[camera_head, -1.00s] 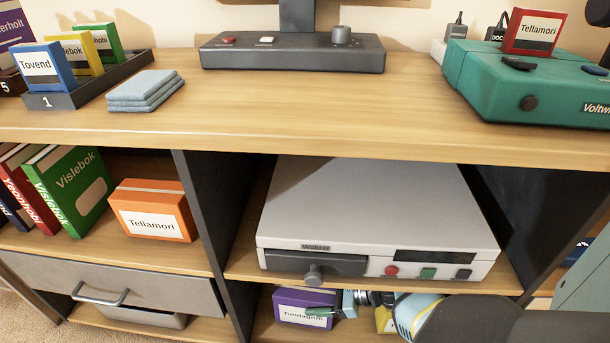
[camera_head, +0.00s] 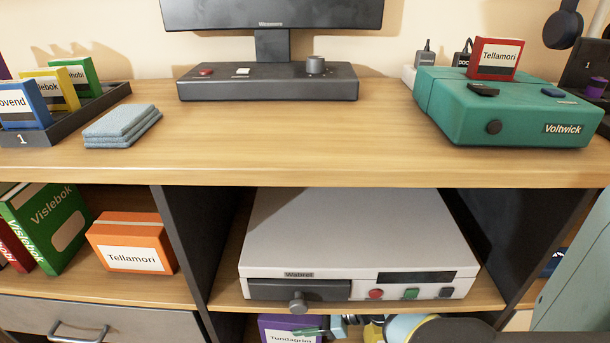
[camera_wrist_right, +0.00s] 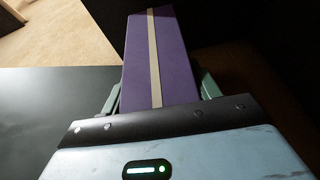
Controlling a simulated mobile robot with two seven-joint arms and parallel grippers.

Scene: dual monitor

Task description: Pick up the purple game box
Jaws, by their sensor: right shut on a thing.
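The purple game box (camera_head: 275,326), with a white label reading "Tundagrim", is in the lower compartment under the grey device. Its lower part is cut off by the bottom edge of the head view. My right gripper (camera_head: 322,329) is at the right side of the box, with a green finger across its front. In the right wrist view the purple box (camera_wrist_right: 181,62), with a pale stripe, sits between the two green fingers (camera_wrist_right: 160,92), which are shut on it. I cannot tell whether the box touches the shelf. My left gripper is not in view.
The grey device (camera_head: 360,235) fills the compartment above. A dark upright divider (camera_head: 195,245) stands left of it. An orange box (camera_head: 132,232) and a green box (camera_head: 48,215) are on the left shelf. The desktop (camera_head: 270,140) overhangs these compartments.

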